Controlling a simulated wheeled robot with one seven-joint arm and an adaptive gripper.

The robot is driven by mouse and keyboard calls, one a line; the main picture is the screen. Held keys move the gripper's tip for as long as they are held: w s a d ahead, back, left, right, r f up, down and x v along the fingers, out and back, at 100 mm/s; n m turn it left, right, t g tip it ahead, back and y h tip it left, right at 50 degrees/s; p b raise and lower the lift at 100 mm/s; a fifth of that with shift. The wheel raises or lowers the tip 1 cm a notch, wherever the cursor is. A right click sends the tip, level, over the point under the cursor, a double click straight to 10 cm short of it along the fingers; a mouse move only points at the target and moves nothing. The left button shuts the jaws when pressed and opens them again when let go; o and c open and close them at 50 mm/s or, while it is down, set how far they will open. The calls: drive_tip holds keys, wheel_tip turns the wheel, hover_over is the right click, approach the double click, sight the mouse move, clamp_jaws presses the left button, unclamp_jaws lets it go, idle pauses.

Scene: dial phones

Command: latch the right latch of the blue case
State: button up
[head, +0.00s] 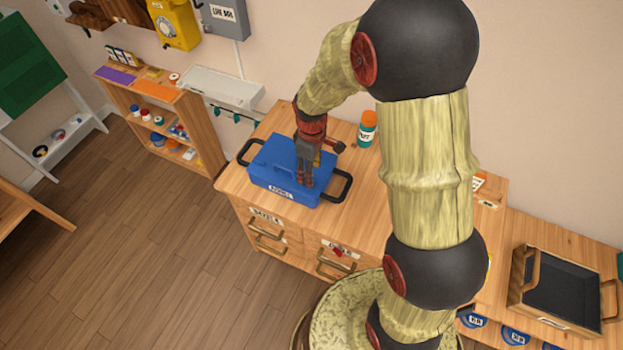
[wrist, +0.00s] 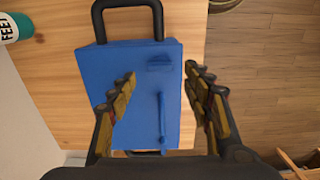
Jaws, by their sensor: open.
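The blue case (head: 270,165) sits closed on the wooden cabinet top, with a white label on its front and a black handle at each end. My gripper (head: 307,181) points down over the right part of its lid. In the wrist view, my gripper (wrist: 160,76) is open, its fingers spread either side above the blue case (wrist: 115,65), with nothing held. A small blue raised piece (wrist: 159,61) lies between the fingertips, toward one end handle. A slim blue bar (wrist: 162,118) lies farther along the lid. I cannot tell whether either latch is fastened; contact is unclear.
A teal bottle with an orange cap (head: 367,128) stands behind the case, near the wall. A black and wooden crate-like box (head: 556,285) is at the far right. A shelf (head: 165,112) stands left. The floor (head: 130,245) in front left is clear.

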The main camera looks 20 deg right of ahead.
drive_tip(key=shift+f+b, duration=0.35)
drive_tip(key=shift+f, duration=2.05)
drive_tip(key=c, duration=0.3)
drive_tip(key=c, duration=0.8)
drive_tip(key=shift+c, duration=0.3)
